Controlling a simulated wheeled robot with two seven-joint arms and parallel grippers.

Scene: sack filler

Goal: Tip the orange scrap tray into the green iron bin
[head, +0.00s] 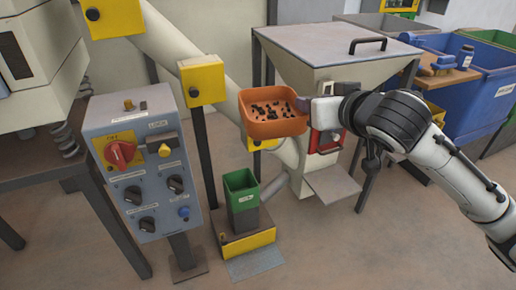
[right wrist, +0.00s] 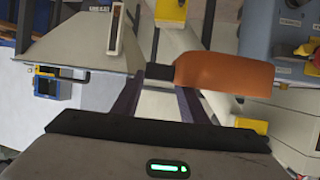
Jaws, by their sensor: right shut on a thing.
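The orange scrap tray (head: 272,128) is held in the air in the head view, with several small dark scraps lying in it. It looks roughly level. My right gripper (head: 308,106) is shut on the tray's handle at its right side. In the right wrist view the tray (right wrist: 228,76) shows from the side, its dark handle between the fingers (right wrist: 163,85). The green iron bin (head: 241,184) stands upright below the tray and a little to its left. My left gripper is not in view.
A grey control box (head: 142,165) with knobs stands left of the bin. A large hopper (head: 330,48) and a sloping pipe (head: 165,40) are behind the tray. A blue bin (head: 465,95) stands at the right. Floor in front is clear.

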